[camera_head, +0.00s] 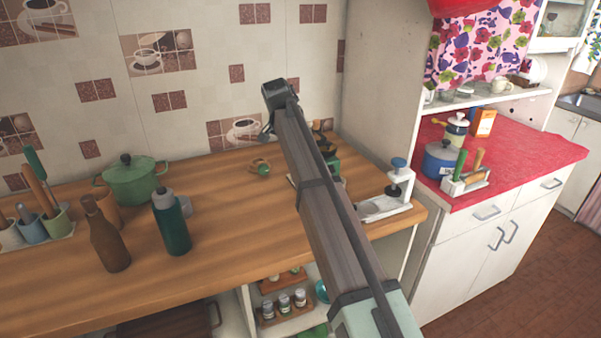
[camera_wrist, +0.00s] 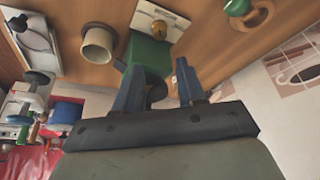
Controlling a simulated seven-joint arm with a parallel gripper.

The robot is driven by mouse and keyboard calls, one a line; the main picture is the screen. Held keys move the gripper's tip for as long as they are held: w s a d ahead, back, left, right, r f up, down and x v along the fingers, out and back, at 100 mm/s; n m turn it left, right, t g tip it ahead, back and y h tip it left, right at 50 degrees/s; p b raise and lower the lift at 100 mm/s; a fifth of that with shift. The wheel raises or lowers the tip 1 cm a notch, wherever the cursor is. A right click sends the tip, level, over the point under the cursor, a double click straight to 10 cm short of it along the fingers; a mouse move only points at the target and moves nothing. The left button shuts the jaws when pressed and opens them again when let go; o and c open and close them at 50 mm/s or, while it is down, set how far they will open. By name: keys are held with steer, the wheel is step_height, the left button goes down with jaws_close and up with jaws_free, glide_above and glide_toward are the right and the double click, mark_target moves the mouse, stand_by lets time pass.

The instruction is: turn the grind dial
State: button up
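A green, box-shaped grinder (camera_wrist: 148,56) stands on the wooden counter. In the head view its green side (camera_head: 333,166) shows just right of my arm, which hides the rest. A dark round part, which looks like the dial (camera_wrist: 157,92), shows low on the grinder between my fingers in the wrist view. My gripper (camera_wrist: 160,66) has its two blue-grey fingers spread apart, pointing at the grinder. One finger overlaps the grinder's left edge in the picture; I cannot tell whether either finger touches it. In the head view the fingers are mostly hidden behind my arm.
A white press stand (camera_head: 391,198) is at the counter's right end. A green bottle (camera_head: 171,222) stands further left.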

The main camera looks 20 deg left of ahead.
steer(key=x, duration=1.3)
steer(key=shift+f, duration=0.45)
steer(key=shift+c, duration=0.4)
jaws_close()
steer(key=shift+d+n+y, duration=0.1)
steer(key=shift+n+y, duration=0.3)
steer(key=shift+n, duration=0.7)
steer(key=shift+n+y, duration=0.5)
steer(key=shift+n, duration=0.8)
